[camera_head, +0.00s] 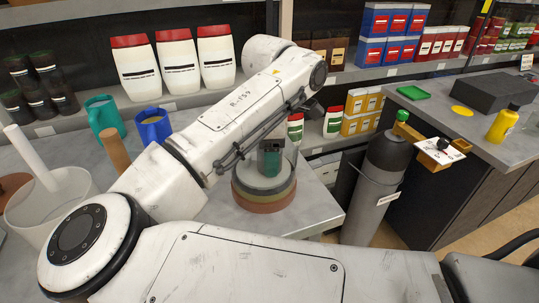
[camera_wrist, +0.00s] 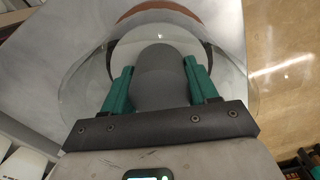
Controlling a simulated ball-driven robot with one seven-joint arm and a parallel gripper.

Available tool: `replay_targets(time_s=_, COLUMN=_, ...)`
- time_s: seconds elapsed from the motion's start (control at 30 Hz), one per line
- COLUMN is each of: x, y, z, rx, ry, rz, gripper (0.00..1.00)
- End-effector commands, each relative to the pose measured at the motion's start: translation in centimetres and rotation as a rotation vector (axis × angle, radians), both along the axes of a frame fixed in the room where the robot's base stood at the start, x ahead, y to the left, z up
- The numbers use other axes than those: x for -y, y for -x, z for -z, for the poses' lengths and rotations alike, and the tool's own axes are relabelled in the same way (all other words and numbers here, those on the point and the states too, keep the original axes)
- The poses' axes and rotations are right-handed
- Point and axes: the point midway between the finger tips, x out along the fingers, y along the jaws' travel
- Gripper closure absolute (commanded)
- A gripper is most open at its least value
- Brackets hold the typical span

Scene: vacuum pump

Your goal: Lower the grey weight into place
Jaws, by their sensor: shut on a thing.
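The grey weight (camera_wrist: 160,78) is a rounded grey cylinder between the teal fingers of my gripper (camera_wrist: 159,68) in the wrist view. The fingers are shut on its two sides. In the head view my gripper (camera_head: 270,160) points down just above a round stack (camera_head: 264,202) with a grey-olive upper part and a terracotta lower part. A clear, glass-like round wall (camera_wrist: 236,85) shows around the fingers and weight in the wrist view. A pale disc and a terracotta rim (camera_wrist: 160,14) show beyond it. The weight's underside is hidden, so I cannot tell whether it touches anything.
The stack stands on a grey table (camera_head: 222,219) near its right edge. A clear container (camera_head: 85,212) with a white rod stands at left, near teal (camera_head: 103,113) and blue jugs (camera_head: 153,126). A grey gas cylinder (camera_head: 377,190) stands right of the table.

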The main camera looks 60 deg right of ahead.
Motion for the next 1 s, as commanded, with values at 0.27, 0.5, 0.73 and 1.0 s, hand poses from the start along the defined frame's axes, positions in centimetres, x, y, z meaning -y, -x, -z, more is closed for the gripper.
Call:
replay_targets(time_s=0.27, x=0.0, y=0.0, z=0.0, rx=0.001, ry=0.000, rz=0.000, gripper=0.29)
replay_targets(time_s=0.5, x=0.0, y=0.0, z=0.0, rx=0.000, ry=0.000, rz=0.000, gripper=0.12)
replay_targets(time_s=0.73, x=0.0, y=0.0, z=-0.3, rx=-0.001, ry=-0.001, rz=0.001, gripper=0.12)
replay_targets(time_s=1.0, x=0.0, y=0.0, z=-1.8, rx=-0.001, ry=-0.001, rz=0.001, gripper=0.12)
